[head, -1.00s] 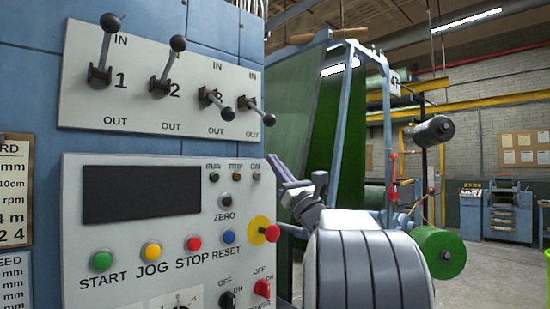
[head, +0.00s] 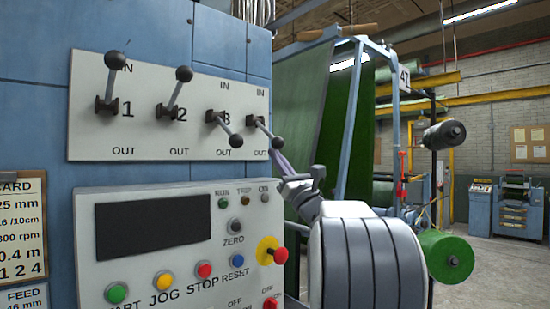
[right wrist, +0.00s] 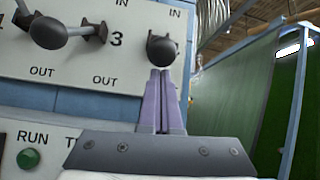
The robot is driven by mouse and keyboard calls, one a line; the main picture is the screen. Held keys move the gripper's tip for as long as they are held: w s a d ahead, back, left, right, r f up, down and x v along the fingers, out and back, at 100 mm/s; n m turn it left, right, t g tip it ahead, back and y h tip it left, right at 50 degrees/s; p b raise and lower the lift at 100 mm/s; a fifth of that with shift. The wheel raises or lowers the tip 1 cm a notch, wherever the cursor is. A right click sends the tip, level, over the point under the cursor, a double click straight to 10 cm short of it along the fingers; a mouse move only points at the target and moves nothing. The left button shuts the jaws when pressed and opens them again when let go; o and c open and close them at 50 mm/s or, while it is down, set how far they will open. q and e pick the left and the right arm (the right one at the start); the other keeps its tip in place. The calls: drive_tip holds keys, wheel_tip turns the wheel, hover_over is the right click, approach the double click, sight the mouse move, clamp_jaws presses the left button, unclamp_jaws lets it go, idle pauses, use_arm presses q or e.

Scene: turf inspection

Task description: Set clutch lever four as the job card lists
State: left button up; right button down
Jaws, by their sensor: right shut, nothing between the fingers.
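Clutch lever four (head: 266,133) is the rightmost lever on the white lever plate. It points down and right, toward OUT, with its dark knob lowest. In the right wrist view its knob (right wrist: 161,50) is just above my fingertips. My right gripper (head: 277,157) is shut and empty, right below that knob; I cannot tell if it touches. Its closed fingers show in the right wrist view (right wrist: 160,75). The job card (head: 20,230) is cut off at the left edge; its bottom line ends in "1 2 4". My left gripper is not in view.
Levers one (head: 109,82) and two (head: 178,92) point up toward IN. Lever three (head: 224,130) points down toward OUT, close to lever four. Below is a control panel (head: 150,195) with several buttons and a red knob (head: 280,255). A green turf roll (head: 445,256) stands at the right.

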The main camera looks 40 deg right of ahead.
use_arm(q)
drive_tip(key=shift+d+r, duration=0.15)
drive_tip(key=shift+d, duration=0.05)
use_arm(e)
drive_tip(key=shift+s+r+g, duration=0.3)
drive_tip(key=shift+r+g, duration=0.1)
